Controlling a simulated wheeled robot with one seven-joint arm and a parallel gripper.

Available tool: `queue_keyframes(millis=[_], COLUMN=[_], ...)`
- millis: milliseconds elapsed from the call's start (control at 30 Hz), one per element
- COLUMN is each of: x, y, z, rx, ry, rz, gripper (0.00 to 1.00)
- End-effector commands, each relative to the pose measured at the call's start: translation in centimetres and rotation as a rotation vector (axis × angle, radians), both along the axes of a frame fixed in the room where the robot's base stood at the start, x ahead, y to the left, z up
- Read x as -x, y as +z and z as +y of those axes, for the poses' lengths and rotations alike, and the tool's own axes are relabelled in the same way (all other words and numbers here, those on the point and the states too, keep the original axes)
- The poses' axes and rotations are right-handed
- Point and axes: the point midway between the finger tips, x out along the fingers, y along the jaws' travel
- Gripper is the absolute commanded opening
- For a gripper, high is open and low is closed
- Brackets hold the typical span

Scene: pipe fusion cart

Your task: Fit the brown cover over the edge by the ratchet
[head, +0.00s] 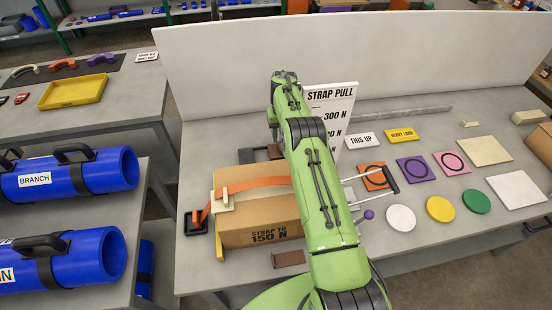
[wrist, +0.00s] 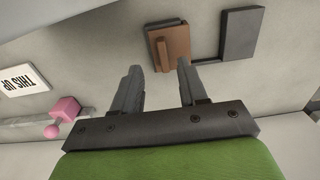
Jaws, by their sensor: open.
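A brown piece with a raised rib (wrist: 170,45) lies on the table just beyond my fingertips, beside a dark grey block, in the wrist view. It also shows behind the box, partly hidden by my arm, in the head view (head: 275,151). My gripper (wrist: 159,72) is open and empty, its fingers pointing toward this piece. The cardboard box (head: 258,213) has an orange strap (head: 255,186) over it. A cream cover (head: 224,200) sits at its left top edge under the strap. A handle with a black grip (head: 386,174) shows right of my arm; the box's right edge is hidden.
Another flat brown piece (head: 288,258) lies in front of the box. A STRAP PULL board (head: 335,105) stands behind my arm. Coloured tiles and discs cover the right of the table. A pink block (wrist: 66,108) is left of my gripper in the wrist view.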

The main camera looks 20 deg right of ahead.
Motion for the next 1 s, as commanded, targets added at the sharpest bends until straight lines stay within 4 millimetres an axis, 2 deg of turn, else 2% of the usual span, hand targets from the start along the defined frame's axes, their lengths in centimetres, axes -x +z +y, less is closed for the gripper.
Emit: queue_keyframes(millis=[33, 167, 333, 567, 833, 867, 1000], x=[0.0, 0.0, 0.0, 0.0, 0.0, 0.0, 0.0], y=[-1.0, -2.3, -5.5, -5.6, -5.6, -5.6, -5.5], z=[0.1, 0.3, 0.5, 0.5, 0.5, 0.5, 0.5], rx=[0.0, 0.0, 0.0, 0.001, 0.001, 0.001, 0.001], ry=[0.0, -0.001, -0.001, 0.0, 0.0, 0.0, 0.0], rz=[-0.001, -0.001, 0.0, -0.002, -0.002, -0.002, -0.002], gripper=[0.43, 0.43, 0.43, 0.43, 0.03, 0.0, 0.0])
